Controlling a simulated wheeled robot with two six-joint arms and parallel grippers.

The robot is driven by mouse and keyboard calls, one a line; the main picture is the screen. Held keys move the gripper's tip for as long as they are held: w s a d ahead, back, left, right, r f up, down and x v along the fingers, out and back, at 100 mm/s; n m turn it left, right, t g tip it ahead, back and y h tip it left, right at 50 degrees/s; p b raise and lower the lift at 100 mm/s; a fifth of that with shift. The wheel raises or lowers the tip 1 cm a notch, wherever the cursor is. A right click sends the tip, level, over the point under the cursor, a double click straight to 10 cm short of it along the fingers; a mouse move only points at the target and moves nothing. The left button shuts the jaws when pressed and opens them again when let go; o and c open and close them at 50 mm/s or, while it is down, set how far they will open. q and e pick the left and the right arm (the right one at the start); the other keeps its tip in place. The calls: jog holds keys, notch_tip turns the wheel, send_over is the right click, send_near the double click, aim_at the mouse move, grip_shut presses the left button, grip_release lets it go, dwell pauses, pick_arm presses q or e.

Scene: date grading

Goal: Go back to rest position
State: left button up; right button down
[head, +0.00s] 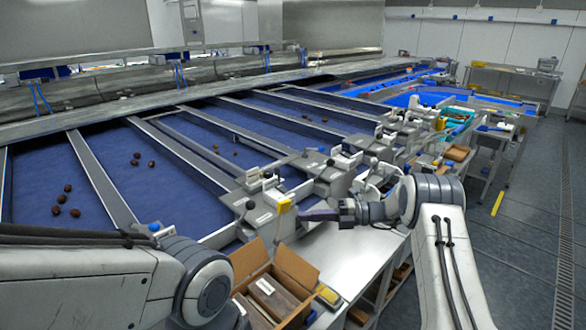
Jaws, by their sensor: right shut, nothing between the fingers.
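My right gripper (310,214) is in the middle of the head view. It points left and its fingers are shut with nothing between them. It is over the metal bench, just right of a small yellow-topped fitting. My right arm comes in from the lower right. My left arm fills the lower left corner, with its rounded joint beside the cardboard box. My left gripper is out of view.
An open cardboard box (246,262) stands below my right gripper. Blue sorting lanes (150,185) with several dark dates (68,188) run behind. Metal fittings (270,204) line the lane ends close to my right gripper. The grey floor (520,240) at right is clear.

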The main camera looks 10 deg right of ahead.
jog(key=s+a+r+n+g+h+b, duration=0.15)
jog(key=s+a+n+g+h, duration=0.4)
jog(key=s+a+n, duration=0.7)
jog(key=s+a+n+h+b, duration=0.15)
jog(key=s+n+h, duration=0.45)
jog(key=s+n, duration=0.75)
jog(key=s+d+f+n+t+h, duration=0.1)
jog(key=s+d+n+t+h, duration=0.1)
jog(key=s+n, duration=0.5)
jog(key=s+d+f+n+t+h+b, duration=0.1)
jog(key=s+d+n+h, duration=0.2)
jog(key=n, duration=0.7)
jog(key=s+d, duration=0.2)
jog(key=s, duration=0.1)
jog(key=shift+s+d+f+n+t, duration=0.2)
jog(key=shift+s+f+n+t, duration=0.1)
jog(key=shift+s+t, duration=0.05)
